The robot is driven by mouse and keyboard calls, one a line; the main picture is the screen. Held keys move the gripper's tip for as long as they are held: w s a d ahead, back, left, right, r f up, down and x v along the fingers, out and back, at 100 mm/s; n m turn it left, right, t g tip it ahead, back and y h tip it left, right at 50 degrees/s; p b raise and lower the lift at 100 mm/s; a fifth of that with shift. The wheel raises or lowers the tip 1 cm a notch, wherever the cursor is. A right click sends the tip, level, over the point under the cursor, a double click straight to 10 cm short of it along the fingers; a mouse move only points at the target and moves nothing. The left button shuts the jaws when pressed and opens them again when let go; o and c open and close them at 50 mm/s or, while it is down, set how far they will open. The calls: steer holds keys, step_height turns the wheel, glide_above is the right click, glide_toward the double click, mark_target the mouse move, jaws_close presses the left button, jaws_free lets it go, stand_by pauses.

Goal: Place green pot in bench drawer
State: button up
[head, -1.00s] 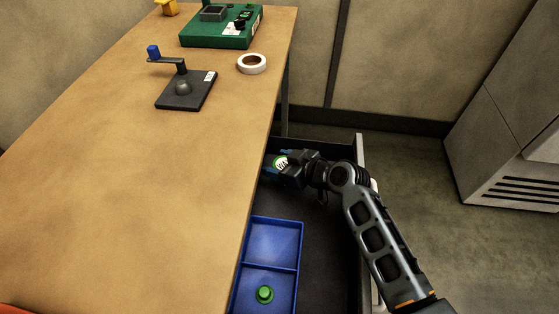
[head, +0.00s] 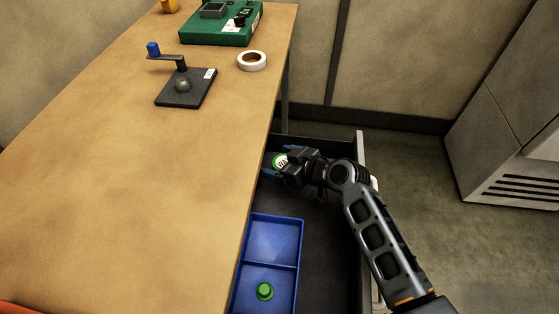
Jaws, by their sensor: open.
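The bench drawer (head: 325,240) is pulled open beside the bench, with a dark inside. My gripper (head: 279,161) reaches into the far end of the drawer, close to the bench edge. Its jaws are open, with blue fingertips. A small green pot (head: 279,160) with a white, dark-marked top sits between or just under the fingertips; the gripper hides part of it. I cannot tell whether it touches the drawer floor. Another green round piece (head: 264,291), with a raised knob, stands in the near compartment of a blue tray (head: 301,245) inside the drawer.
A grey cabinet (head: 500,120) stands at right. The drawer floor right of the tray is clear.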

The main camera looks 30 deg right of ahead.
mark_target(284, 163)
steer(key=b+v, duration=0.1)
steer(key=v, duration=0.6)
steer(key=shift+s+r, duration=0.2)
steer(key=shift+s, duration=0.05)
